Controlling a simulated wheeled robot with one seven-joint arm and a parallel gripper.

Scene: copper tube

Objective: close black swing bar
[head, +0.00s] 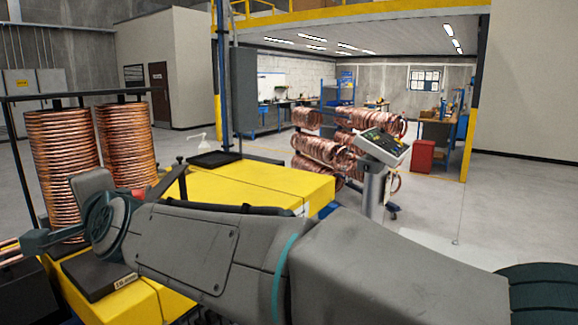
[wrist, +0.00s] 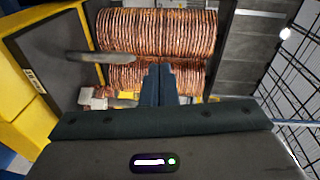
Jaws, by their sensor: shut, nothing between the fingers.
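My gripper (wrist: 160,80) is shut and empty in the wrist view, its fingertips in front of the copper coils (wrist: 155,33). A dark bar (wrist: 100,57) with a rounded end reaches in from the left, just left of the fingertips; I cannot tell whether they touch. In the head view, a thin black bar (head: 100,92) crosses above two stacked copper coils (head: 62,165) at the left. A short dark tilted arm (head: 172,180) stands on the yellow machine (head: 245,187). I cannot tell which of these is the swing bar. My wrist hides part of the coils' base.
A grey control stand (head: 375,185) is right of the yellow machine, near racks of copper coils (head: 320,150). A red box (head: 423,156) stands farther back. Wire mesh (wrist: 295,80) is at right in the wrist view. Open floor lies at the right.

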